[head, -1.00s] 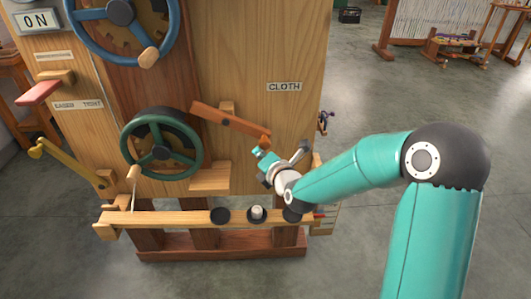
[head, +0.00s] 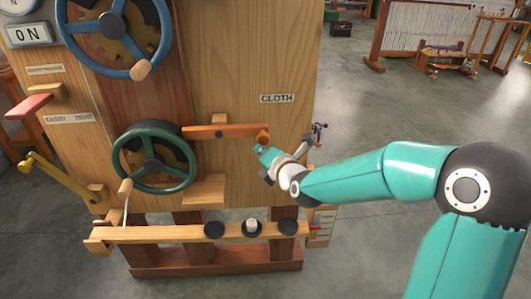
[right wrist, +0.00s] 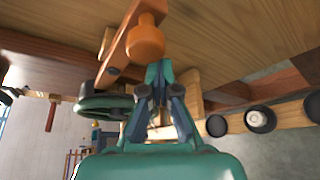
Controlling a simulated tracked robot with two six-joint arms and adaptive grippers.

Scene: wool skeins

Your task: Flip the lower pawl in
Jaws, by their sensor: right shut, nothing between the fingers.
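The lower pawl (head: 225,132) is an orange wooden bar with a round knob at its right end. It lies about level on the machine's front, its left end at the upper right rim of the green handwheel (head: 152,160); whether it meshes with the teeth behind is hidden. In the right wrist view the pawl (right wrist: 125,45) slants above, with its knob (right wrist: 145,42) close by. My right gripper (head: 260,149) is shut and empty just below the knob, its fingertips (right wrist: 158,72) near or against the knob's underside. My left gripper does not show.
A wooden block (head: 204,190) juts out below the pawl. A shelf rail (head: 180,232) with dark round dishes (head: 251,228) runs along the bottom. A blue handwheel (head: 115,35) is above. Open floor (head: 380,120) lies to the right.

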